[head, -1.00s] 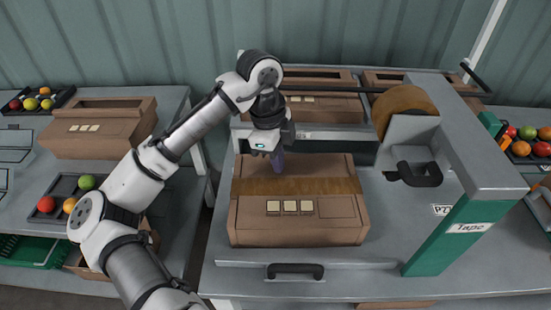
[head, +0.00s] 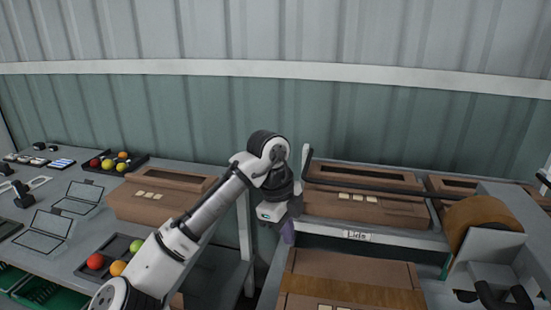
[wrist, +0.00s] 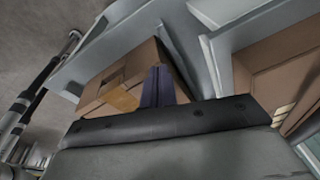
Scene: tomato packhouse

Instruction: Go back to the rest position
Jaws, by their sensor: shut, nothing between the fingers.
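My gripper (head: 288,232) is at the end of my raised arm, near the middle of the head view. Its purple fingers point down and are shut with nothing between them. It hangs by the far left corner of a closed cardboard box (head: 350,272) with a brown tape strip across its top. In the wrist view the shut fingers (wrist: 158,88) show in front of the taped box (wrist: 110,76), with no contact that I can make out.
A shelf marked Lids (head: 358,235) holds brown cartons (head: 365,208). A tape machine with a brown roll (head: 484,215) stands at right. On the left table are a carton (head: 160,195), a tray of tomatoes (head: 112,258) and another dark tray (head: 116,163). A gap separates the tables.

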